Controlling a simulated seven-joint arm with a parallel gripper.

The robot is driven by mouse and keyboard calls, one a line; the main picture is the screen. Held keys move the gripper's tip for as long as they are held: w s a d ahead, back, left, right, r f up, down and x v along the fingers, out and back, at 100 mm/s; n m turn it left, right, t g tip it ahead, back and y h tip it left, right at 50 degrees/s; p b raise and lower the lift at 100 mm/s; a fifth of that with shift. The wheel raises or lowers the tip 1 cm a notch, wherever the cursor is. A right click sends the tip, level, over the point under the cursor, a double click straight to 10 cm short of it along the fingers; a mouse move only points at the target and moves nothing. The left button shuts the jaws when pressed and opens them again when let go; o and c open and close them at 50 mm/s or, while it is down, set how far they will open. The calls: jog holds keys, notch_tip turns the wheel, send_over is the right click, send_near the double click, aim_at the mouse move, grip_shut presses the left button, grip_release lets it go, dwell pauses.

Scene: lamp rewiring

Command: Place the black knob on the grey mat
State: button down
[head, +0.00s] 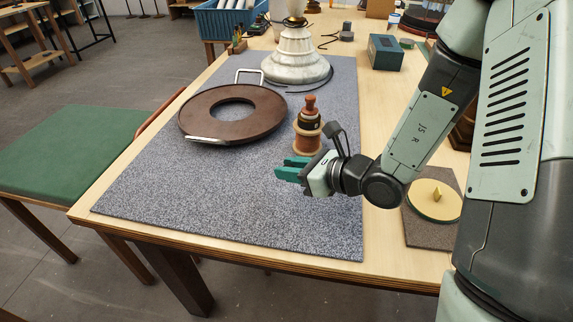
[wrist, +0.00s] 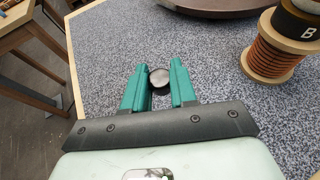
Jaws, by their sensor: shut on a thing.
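The black knob (wrist: 159,77) is a small dark disc between the tips of my gripper's green fingers in the wrist view. My gripper (wrist: 160,85) is shut on it. In the head view my gripper (head: 284,168) is over the right part of the grey mat (head: 220,205), in front of the wooden spool. The knob is hidden by the fingers there. The mat's speckled surface (wrist: 112,45) also shows below the knob in the wrist view. I cannot tell exactly how high the knob is above the mat.
A wooden spool (head: 307,142) with copper winding stands close behind my gripper. A round brown tray (head: 196,112) and a white lamp base (head: 296,66) are farther back on the mat. A brown pad with a yellow disc (head: 434,201) lies right. The mat's front left is clear.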

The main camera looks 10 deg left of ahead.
aim_at(291, 196)
jog(key=shift+f, duration=2.9)
jog(key=c, duration=0.9)
grip_release()
jog(key=shift+f, duration=0.15)
jog(key=shift+r, duration=0.2)
jog(key=v, duration=1.2)
jog(key=shift+w+d, duration=0.1)
